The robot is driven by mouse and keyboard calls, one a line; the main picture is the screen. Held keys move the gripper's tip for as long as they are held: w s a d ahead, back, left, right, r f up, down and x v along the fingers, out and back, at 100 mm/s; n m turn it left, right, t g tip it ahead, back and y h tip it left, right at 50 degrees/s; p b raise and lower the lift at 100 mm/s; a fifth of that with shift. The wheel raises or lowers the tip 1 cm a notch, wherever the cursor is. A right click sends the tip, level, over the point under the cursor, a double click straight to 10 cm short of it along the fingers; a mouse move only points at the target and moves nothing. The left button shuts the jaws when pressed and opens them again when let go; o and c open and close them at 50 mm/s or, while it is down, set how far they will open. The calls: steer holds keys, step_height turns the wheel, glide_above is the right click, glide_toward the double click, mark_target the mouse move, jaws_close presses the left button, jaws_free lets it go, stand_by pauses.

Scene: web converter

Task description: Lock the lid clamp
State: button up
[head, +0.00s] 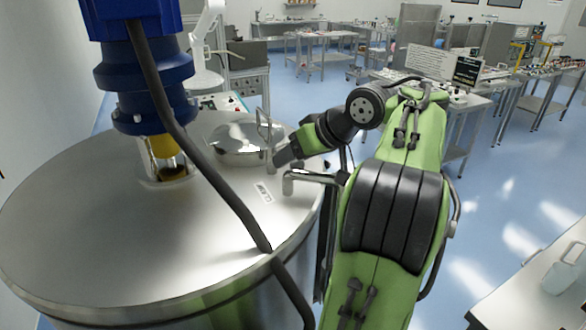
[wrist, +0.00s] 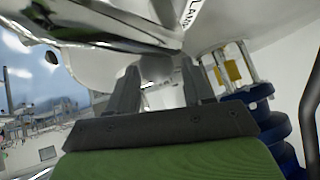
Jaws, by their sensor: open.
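The lid clamp's bent metal handle (head: 312,178) is at the right edge of the steel tank lid (head: 110,235), beside a white "CLAMP" label (head: 266,192). The label shows partly at the top of the wrist view (wrist: 187,14). My gripper (head: 277,160) is just beyond the handle, over the lid near the round hatch (head: 238,145). In the wrist view its two grey fingers (wrist: 162,75) are apart. Shiny metal shows beyond and between them; I cannot tell whether they touch it. Part of the clamp's base is hidden in the head view.
A blue motor (head: 145,75) with a yellow coupling (head: 163,147) stands on the lid's far left side. A thick black cable (head: 195,160) hangs from it across the lid. An upright hatch handle (head: 264,125) is close to my gripper. Tables with equipment (head: 460,98) stand behind.

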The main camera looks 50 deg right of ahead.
steer(key=shift+w, duration=0.1)
steer(key=c, duration=0.9)
jaws_close()
